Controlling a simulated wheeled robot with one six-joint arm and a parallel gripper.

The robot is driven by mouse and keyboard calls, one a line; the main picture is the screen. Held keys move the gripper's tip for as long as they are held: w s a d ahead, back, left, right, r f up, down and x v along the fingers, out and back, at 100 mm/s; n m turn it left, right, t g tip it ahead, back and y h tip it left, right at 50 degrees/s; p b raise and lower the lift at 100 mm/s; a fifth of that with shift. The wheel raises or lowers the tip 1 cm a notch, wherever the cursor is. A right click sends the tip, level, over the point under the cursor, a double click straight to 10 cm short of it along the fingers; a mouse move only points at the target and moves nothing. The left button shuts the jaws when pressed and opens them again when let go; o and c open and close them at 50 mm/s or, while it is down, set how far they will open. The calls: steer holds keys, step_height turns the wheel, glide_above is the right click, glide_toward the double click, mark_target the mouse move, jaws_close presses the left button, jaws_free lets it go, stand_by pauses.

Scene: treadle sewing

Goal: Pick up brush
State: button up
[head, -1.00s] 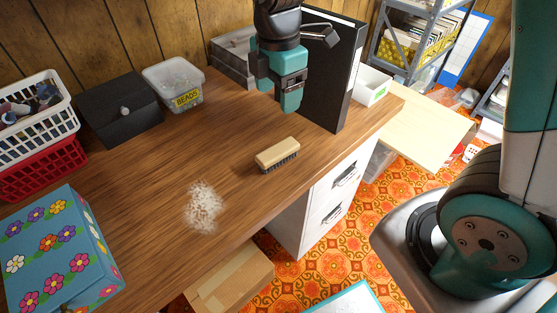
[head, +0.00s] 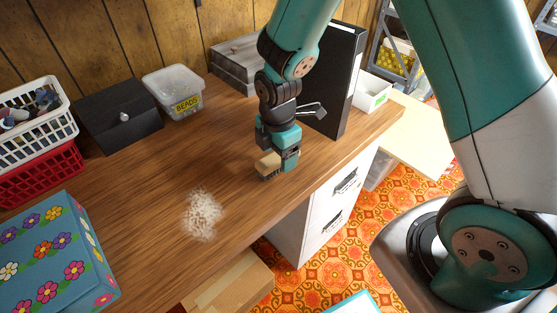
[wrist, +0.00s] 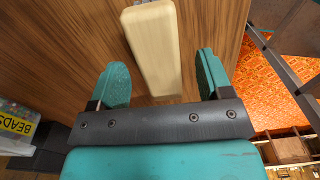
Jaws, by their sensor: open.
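The brush has a pale wooden block and dark bristles. In the head view the brush (head: 267,164) lies on the brown wooden desk (head: 150,165), partly hidden by my gripper (head: 280,164). In the wrist view the brush (wrist: 154,45) points away from me, with its near end between the two teal fingertips of my gripper (wrist: 158,78). The gripper is open, with a gap on each side of the brush. Its fingers reach down close to the desk; I cannot tell whether they touch it.
A black binder (head: 332,85) stands just behind my gripper. A pale patch of fibres (head: 201,214) lies on the desk to the left. A bead tub (head: 174,92), a black box (head: 118,112) and a flowered box (head: 55,250) stand further left. The desk's front edge is close.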

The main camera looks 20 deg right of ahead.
step_height(320, 180, down, 2)
steer(key=shift+f, duration=0.1)
steer(key=c, duration=1)
step_height(320, 180, up, 20)
steer(key=shift+r+p, duration=0.1)
steer(key=shift+p, duration=0.7)
